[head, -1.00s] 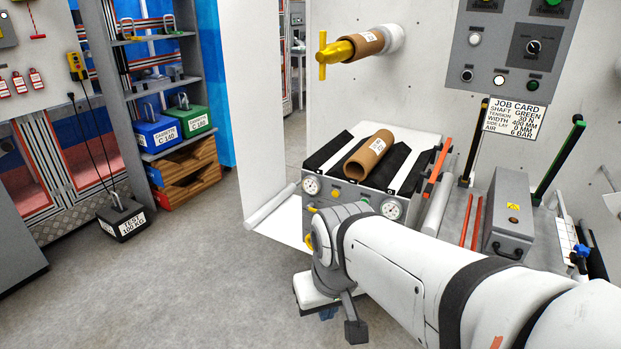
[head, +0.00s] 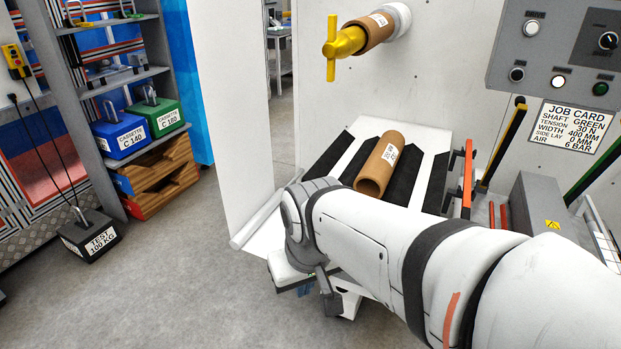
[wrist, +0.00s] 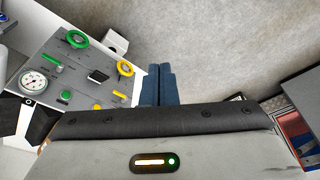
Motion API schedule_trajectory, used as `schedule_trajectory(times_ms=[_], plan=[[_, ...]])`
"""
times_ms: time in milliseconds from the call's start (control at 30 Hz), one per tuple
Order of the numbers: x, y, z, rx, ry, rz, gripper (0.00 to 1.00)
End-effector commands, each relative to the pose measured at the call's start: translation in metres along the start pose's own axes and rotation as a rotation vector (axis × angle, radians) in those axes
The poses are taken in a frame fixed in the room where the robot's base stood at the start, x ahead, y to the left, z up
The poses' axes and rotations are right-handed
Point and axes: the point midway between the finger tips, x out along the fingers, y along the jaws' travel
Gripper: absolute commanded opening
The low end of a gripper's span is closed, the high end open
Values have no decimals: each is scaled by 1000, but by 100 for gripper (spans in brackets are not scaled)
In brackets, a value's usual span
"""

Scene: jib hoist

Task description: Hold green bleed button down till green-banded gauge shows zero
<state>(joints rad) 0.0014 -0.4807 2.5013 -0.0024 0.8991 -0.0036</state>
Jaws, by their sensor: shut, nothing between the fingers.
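The wrist view shows a grey panel (wrist: 80,75) at the left with a round white gauge (wrist: 33,82); its reading and any coloured band are too small to tell. A green button (wrist: 66,96) is right of the gauge, and a yellow button (wrist: 97,107) lies further right. A green ring (wrist: 76,39) and a yellow ring (wrist: 125,68) stand on the panel's far side. My gripper (wrist: 158,70) is shut and empty, its blue fingers just right of the panel and apart from the green button. In the head view my arm hides the panel front.
A cardboard core (head: 381,165) lies on the black-striped machine top. A yellow-handled shaft (head: 345,42) juts from the wall above. A grey control box (head: 550,45) and job card (head: 568,128) hang at the right.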

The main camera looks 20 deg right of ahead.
Motion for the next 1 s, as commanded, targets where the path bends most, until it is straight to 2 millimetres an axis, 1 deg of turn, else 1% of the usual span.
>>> schedule_trajectory(times_ms=[167, 267, 333, 367, 467, 500, 533, 600, 700, 800, 867, 900, 967, 1000], plan=[[2, 1, -2, 9, 3, 3, 0], [12, 10, -13, 68, 31, 22, 0], [26, 24, -29, 153, 74, 47, 0], [34, 33, -37, 203, 100, 60, 0], [64, 69, -70, 406, 214, 95, 0], [77, 86, -82, 492, 266, 100, 0], [87, 98, -92, 557, 307, 99, 0], [109, 124, -110, 699, 400, 80, 0], [139, 159, -130, 890, 528, 11, 0], [168, 189, -141, 1073, 633, -111, 0], [185, 204, -145, 1185, 689, -204, 0], [196, 214, -146, 1259, 719, -276, 0], [210, 226, -145, 1369, 755, -395, 0], [219, 234, -143, 1442, 773, -484, 0]])
